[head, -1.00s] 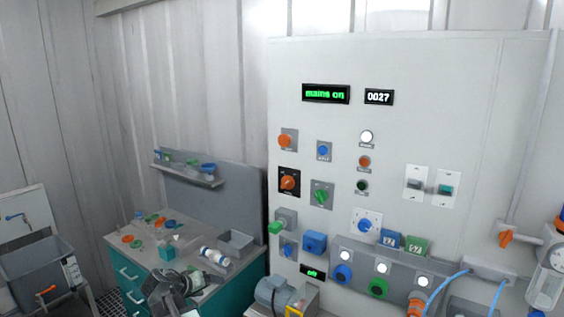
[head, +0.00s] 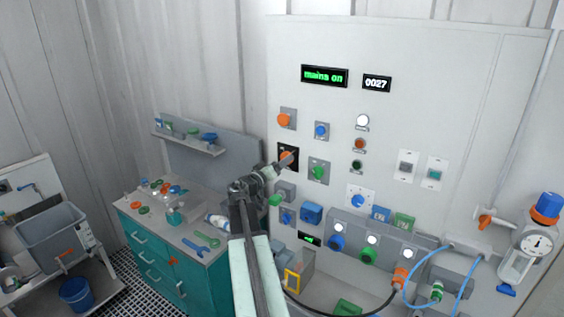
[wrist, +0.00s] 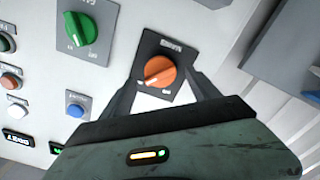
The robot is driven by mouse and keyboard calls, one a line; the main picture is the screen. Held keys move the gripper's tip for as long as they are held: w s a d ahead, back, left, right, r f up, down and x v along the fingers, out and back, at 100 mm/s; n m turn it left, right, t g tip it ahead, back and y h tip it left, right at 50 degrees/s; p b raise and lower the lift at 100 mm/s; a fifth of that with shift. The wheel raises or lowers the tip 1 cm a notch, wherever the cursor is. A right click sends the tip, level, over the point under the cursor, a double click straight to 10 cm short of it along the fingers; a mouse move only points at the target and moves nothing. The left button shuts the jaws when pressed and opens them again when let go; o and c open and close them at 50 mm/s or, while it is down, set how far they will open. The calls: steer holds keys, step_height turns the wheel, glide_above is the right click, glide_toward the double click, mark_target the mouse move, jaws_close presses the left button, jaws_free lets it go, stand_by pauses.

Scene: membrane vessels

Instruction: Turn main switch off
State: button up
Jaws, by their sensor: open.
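The main switch (head: 287,157) is an orange rotary knob on a black square plate, on the left side of the light grey panel. In the wrist view the orange knob (wrist: 160,72) lies between and just beyond the two dark fingers. My gripper (head: 284,163) is open in front of it and partly hides it in the head view. In the wrist view my gripper (wrist: 160,90) has its fingers apart on either side of the knob; I cannot tell if they touch it. The green display (head: 324,76) reads "mains on".
A green rotary knob (head: 318,172) sits close to the switch, with a blue button (head: 321,130) above it. A teal workbench (head: 180,262) with loose parts stands to the left.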

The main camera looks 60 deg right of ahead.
steer(key=shift+d, duration=1.15)
steer(key=c, duration=1.3)
steer(key=shift+c, duration=0.2)
steer(key=shift+w+n, duration=0.15)
steer(key=shift+n, duration=7.75)
